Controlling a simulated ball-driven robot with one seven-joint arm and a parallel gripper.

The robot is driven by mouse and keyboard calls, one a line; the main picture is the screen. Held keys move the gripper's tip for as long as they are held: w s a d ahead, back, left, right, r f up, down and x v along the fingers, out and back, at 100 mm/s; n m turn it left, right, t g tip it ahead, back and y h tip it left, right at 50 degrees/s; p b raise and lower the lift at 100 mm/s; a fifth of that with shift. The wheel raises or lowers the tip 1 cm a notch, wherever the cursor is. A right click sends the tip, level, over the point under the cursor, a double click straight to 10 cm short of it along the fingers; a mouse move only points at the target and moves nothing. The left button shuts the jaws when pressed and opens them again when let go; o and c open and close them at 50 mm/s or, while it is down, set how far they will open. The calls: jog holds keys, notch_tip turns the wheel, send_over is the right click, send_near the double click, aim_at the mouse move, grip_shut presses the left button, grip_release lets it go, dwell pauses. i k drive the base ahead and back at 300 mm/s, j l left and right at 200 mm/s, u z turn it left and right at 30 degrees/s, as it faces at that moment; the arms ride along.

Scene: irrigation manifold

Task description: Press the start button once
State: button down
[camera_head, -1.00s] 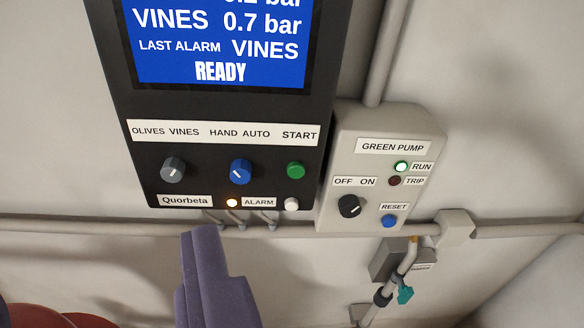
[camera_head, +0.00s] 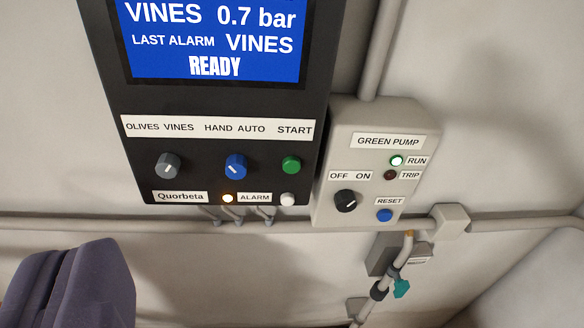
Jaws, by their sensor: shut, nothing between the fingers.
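The start button (camera_head: 291,165) is a small round green button under the START label, at the right of the knob row on the black control box (camera_head: 125,100). It stands clear and unobstructed. My gripper (camera_head: 72,252), dark purple-grey, shows at the lower left with its fingers shut and empty. In the picture it lies below and well left of the button and does not touch the box. The blue screen (camera_head: 215,45) reads VINES 0.7 bar, LAST ALARM VINES, READY; its top is cut off.
A grey knob (camera_head: 168,165) and a blue knob (camera_head: 236,166) sit left of the button. Below are a lit amber lamp (camera_head: 228,198) and a white button (camera_head: 288,199). The green pump box (camera_head: 330,140) stands at right; a pipe (camera_head: 330,232) runs below.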

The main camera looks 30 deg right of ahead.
aim_at(291, 165)
jog(key=i+l+z, duration=0.1)
jog(key=l+z, duration=0.25)
jog(key=i+l+z, duration=0.1)
jog(key=z, duration=0.25)
jog(key=i+l+z, duration=0.2)
jog(key=z, duration=0.15)
